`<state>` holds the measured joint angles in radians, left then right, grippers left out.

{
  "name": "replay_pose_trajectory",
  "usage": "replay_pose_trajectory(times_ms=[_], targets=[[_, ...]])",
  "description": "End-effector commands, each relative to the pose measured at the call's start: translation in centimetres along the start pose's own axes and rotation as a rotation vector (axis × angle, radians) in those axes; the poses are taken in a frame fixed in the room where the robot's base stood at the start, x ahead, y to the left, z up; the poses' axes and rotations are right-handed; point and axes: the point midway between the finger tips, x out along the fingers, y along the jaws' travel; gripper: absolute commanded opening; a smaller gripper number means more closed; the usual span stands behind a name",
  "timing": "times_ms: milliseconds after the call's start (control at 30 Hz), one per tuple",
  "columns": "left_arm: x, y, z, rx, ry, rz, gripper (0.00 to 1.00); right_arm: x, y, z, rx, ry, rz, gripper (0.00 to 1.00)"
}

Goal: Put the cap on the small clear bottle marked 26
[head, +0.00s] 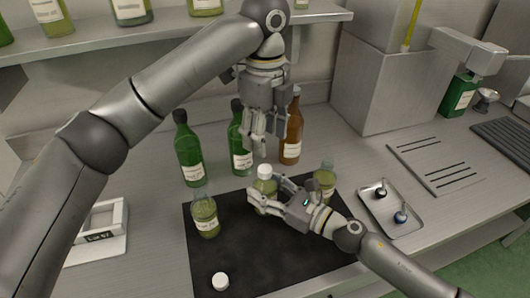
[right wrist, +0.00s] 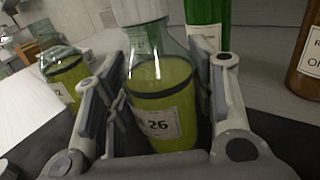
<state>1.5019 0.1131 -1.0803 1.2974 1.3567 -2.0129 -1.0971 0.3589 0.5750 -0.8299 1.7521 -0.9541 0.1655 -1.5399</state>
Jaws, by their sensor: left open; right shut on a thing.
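The small clear bottle marked 26 (right wrist: 163,100) holds yellow-green liquid and stands upright on the black mat (head: 270,250). A white cap (head: 264,171) sits on its mouth; it also shows at the top of the right wrist view (right wrist: 138,10). How tightly it sits I cannot tell. My right gripper (head: 277,192) is shut around the bottle's body, with a finger on each side in the right wrist view. My left gripper (head: 261,150) is open, pointing down just above the cap, apart from it as far as I can see.
Two similar clear bottles stand on the mat, one left (head: 205,218) and one right (head: 325,184), partly behind my right arm. A loose white cap (head: 220,281) lies at the mat's front. Green bottles (head: 188,150) and a brown bottle (head: 291,135) stand behind. A metal tray (head: 390,222) is right.

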Motion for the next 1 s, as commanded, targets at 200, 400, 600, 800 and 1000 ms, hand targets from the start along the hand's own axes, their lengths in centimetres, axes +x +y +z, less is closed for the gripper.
replay_pose_trajectory(times_ms=[200, 400, 600, 800, 1000], targets=[[-2.3, 0.0, 0.1, -0.001, -0.001, 0.0, 0.51, 0.0, 0.0, -0.1, 0.001, 0.001, 0.001, 0.0], [-2.8, 0.0, 0.0, 0.0, 0.001, 0.001, 0.51, 0.0, 0.0, -0.1, 0.001, 0.001, 0.001, 0.0], [-2.8, 0.0, 0.0, 0.0, 0.001, 0.001, 0.51, 0.0, 0.0, 0.0, 0.001, 0.001, 0.001, 0.52], [-2.7, 0.0, 0.0, 0.0, 0.001, 0.001, 0.51, 0.0, 0.0, 0.0, 0.001, 0.0, 0.0, 0.76], [-2.7, 0.0, 0.0, 0.0, 0.001, 0.001, 0.51, 0.0, 0.0, 0.0, 0.0, 0.0, 0.0, 0.76]])
